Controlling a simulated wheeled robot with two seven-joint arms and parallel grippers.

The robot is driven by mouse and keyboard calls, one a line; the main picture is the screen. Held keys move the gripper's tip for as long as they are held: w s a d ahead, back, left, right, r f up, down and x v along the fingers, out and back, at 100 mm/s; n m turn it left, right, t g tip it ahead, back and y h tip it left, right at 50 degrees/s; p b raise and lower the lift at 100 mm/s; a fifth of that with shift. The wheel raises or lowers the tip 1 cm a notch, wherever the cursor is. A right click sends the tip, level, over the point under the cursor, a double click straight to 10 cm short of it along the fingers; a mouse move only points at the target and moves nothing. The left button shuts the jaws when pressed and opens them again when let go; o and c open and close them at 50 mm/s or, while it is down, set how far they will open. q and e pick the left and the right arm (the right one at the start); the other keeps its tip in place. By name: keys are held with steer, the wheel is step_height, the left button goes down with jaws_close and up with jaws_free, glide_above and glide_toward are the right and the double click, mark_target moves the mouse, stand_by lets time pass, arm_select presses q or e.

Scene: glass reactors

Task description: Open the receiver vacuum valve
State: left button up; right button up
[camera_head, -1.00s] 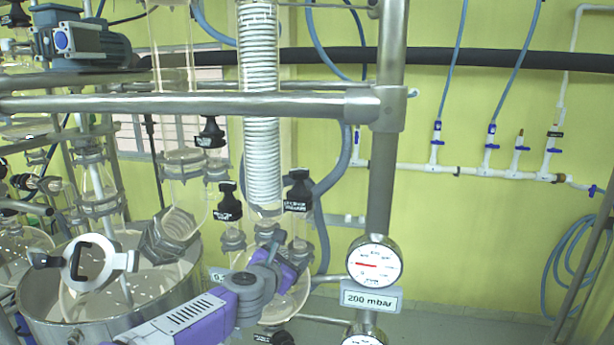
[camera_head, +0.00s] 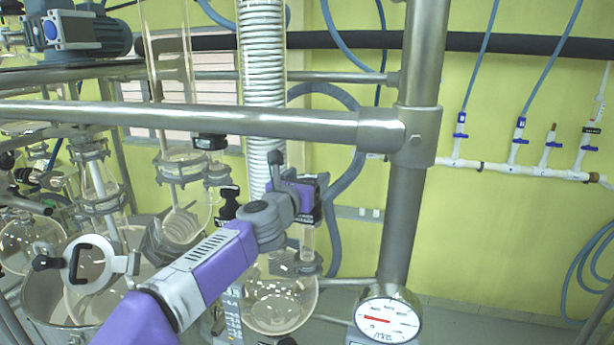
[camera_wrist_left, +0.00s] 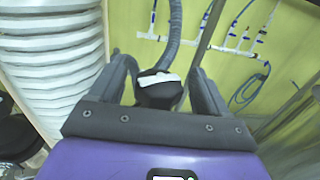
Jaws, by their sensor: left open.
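My left gripper (camera_head: 299,184) reaches in from the left to the black receiver vacuum valve knob (camera_head: 306,217) beside the coiled glass column. In the head view the gripper hides most of the knob. In the left wrist view my open fingers (camera_wrist_left: 161,78) stand on either side of a black knob with a white label (camera_wrist_left: 158,88). The knob sits between the fingers, with a gap visible on each side. My right gripper is not in view.
A horizontal steel bar (camera_head: 200,117) crosses above the gripper and meets an upright post (camera_head: 409,200) on the right. A round gauge (camera_head: 387,316) is on the post. Another black knob (camera_head: 228,204) stands to the left. The white coil (camera_head: 262,75) is close by.

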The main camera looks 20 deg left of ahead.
arm_select(q)
steer(key=shift+w+f, duration=0.1)
steer(key=shift+w, duration=0.1)
steer(key=c, duration=0.9)
steer(key=shift+c, duration=0.2)
steer(key=shift+d+y, duration=0.1)
steer(key=shift+y, duration=0.2)
steer(key=n+y+b, duration=0.2)
steer(key=y, duration=0.1)
steer(key=shift+d+n+y, duration=0.1)
steer(key=shift+n+y, duration=0.3)
steer(key=n+g+y, duration=0.1)
steer(key=n+y, duration=0.1)
steer(key=y, duration=0.2)
steer(key=shift+n, duration=0.4)
steer(key=n+g+y+p, duration=0.1)
steer(key=n+g+y, duration=0.1)
steer(key=y, duration=0.1)
steer(key=shift+n+y, duration=0.3)
steer(key=shift+y, duration=0.1)
steer(key=shift+n+g+y+p, duration=2.1)
steer(key=shift+g+y+p, duration=0.2)
steer(key=shift+g, duration=0.2)
